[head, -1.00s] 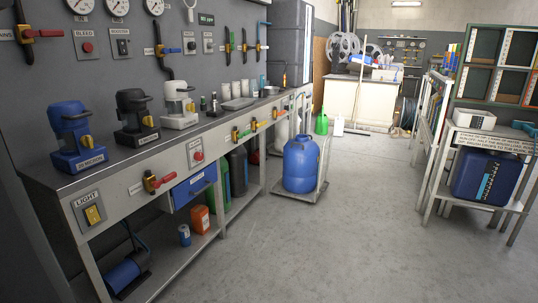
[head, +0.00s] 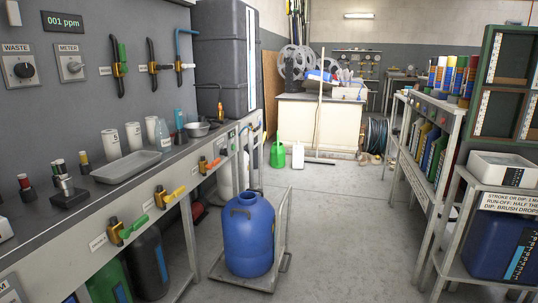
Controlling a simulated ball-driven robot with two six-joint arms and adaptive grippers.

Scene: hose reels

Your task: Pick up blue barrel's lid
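The blue barrel (head: 250,236) stands upright on a low trolley (head: 283,262) on the floor, just right of the workbench. Its top shows a neck with a dark rim (head: 250,196) and a handle loop (head: 240,211) at the shoulder. I cannot tell at this size whether a lid sits on the neck. Neither of my grippers is in view.
The workbench (head: 95,205) with valves along its front runs down the left. A shelf rack (head: 440,150) and a white bin (head: 502,168) stand on the right. The floor (head: 345,220) between is clear. A broom (head: 320,110) leans at the back counter (head: 300,120).

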